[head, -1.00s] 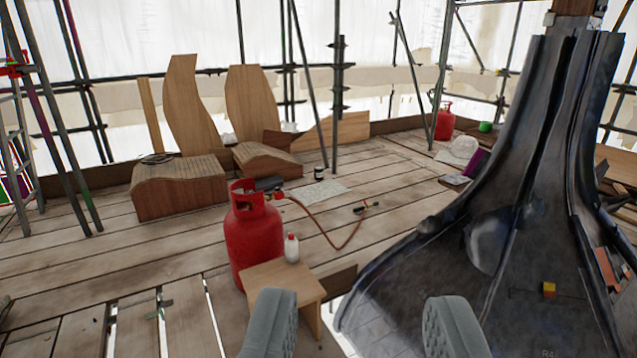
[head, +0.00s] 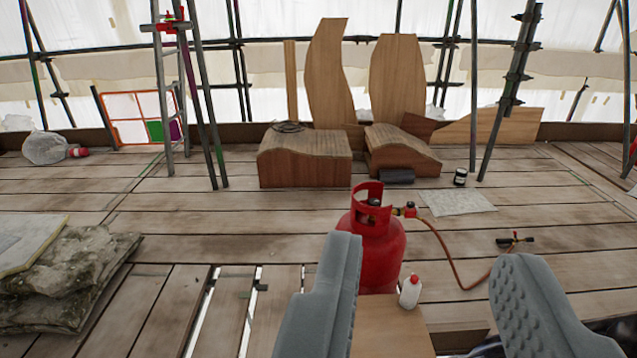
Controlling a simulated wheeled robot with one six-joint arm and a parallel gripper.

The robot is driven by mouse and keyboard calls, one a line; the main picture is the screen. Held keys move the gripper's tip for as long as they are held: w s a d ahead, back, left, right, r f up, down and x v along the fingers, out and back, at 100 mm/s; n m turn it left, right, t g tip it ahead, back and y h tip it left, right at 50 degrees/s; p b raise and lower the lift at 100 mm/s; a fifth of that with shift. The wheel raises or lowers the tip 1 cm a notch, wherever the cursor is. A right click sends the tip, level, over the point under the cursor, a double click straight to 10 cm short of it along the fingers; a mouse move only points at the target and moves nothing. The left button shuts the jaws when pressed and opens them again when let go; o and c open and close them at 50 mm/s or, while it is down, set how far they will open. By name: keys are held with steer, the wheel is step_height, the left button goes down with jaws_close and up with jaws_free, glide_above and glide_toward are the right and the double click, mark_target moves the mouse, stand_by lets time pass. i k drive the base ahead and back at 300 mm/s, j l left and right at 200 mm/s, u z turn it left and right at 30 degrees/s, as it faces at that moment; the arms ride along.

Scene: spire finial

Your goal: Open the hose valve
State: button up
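A red gas cylinder (head: 378,241) stands upright on the plank deck, ahead of my gripper. Its valve (head: 374,203) sits inside the collar at the top, with a red and brass fitting (head: 406,210) on the right side. An orange hose (head: 447,254) runs from the fitting to a torch (head: 514,241) lying on the planks. My gripper (head: 428,250) is open and empty, its two grey fingers wide apart. The left finger hides part of the cylinder's lower left side. I cannot tell the valve's setting.
A wooden stool (head: 385,325) with a white red-capped bottle (head: 410,291) stands in front of the cylinder. Wooden forms (head: 305,165) and scaffold poles (head: 507,90) stand behind. Stone slabs (head: 60,285) lie at left.

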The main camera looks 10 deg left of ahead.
mark_target(373, 202)
steer(key=i+j+u, duration=0.15)
steer(key=i+u, duration=0.25)
steer(key=i+j+u, duration=0.1)
steer(key=u, duration=0.3)
steer(key=i+l+u, duration=0.1)
steer(key=i+u, duration=0.35)
steer(key=i+j+z, duration=0.15)
steer(key=i+z, duration=0.15)
steer(key=i, duration=0.45)
steer(key=i+z, duration=0.25)
steer(key=z, duration=0.15)
steer(key=i+z, duration=0.35)
steer(key=i+j+z, duration=0.2)
steer(key=z, duration=0.2)
